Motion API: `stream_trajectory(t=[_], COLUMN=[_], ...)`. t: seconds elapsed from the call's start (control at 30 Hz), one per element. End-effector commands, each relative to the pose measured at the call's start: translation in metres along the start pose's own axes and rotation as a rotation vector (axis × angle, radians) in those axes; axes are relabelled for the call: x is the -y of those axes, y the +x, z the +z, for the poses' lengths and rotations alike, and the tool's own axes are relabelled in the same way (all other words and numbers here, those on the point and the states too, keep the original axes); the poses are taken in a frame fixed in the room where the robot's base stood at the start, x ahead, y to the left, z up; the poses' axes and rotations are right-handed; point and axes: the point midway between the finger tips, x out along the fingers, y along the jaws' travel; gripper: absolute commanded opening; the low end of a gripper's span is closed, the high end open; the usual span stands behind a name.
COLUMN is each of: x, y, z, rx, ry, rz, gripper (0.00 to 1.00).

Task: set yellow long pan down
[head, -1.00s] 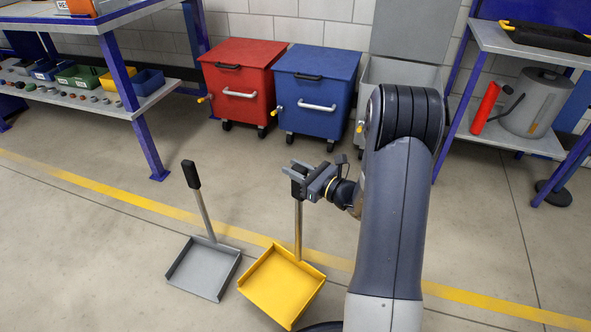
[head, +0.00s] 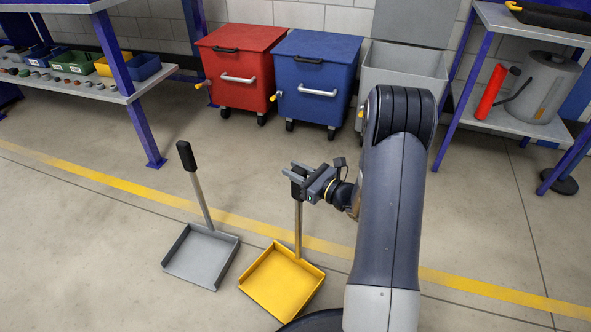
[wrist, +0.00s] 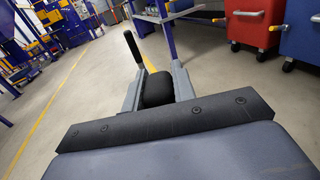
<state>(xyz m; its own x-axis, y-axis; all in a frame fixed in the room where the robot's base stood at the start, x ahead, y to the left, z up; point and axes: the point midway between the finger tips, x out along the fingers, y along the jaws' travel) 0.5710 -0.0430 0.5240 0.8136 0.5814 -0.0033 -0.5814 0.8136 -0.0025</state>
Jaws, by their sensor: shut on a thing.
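The yellow long pan (head: 282,284) is a yellow dustpan with a long grey upright handle and a dark grip. My gripper (head: 298,180) is shut on the dark grip at the top of this handle. In the wrist view the dark grip (wrist: 157,90) sits between my two grey fingers. The pan is low, at or just above the floor; I cannot tell whether it touches. A grey long pan (head: 202,257) with a black grip stands on the floor to its left, apart from it.
A red bin (head: 238,85) and a blue bin (head: 315,90) stand by the wall, with a grey open bin (head: 408,65) on their right. A shelf with small boxes (head: 75,62) is at the left. A yellow line (head: 100,184) crosses the floor. Floor at left is clear.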

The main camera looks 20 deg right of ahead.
Motion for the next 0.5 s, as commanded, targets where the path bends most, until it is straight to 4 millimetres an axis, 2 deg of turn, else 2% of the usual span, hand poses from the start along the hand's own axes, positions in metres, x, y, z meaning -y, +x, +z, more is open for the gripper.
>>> stream_trajectory(t=[0.3,0.33,0.5], x=[0.0001,0.0001,0.0], y=[0.0001,0.0001,0.0], z=[0.0013,0.0013,0.001], rx=[0.002,0.002,0.001], ry=[0.0,0.0,0.0], rz=[0.0,0.0,0.0], gripper=[0.0,0.28,0.42])
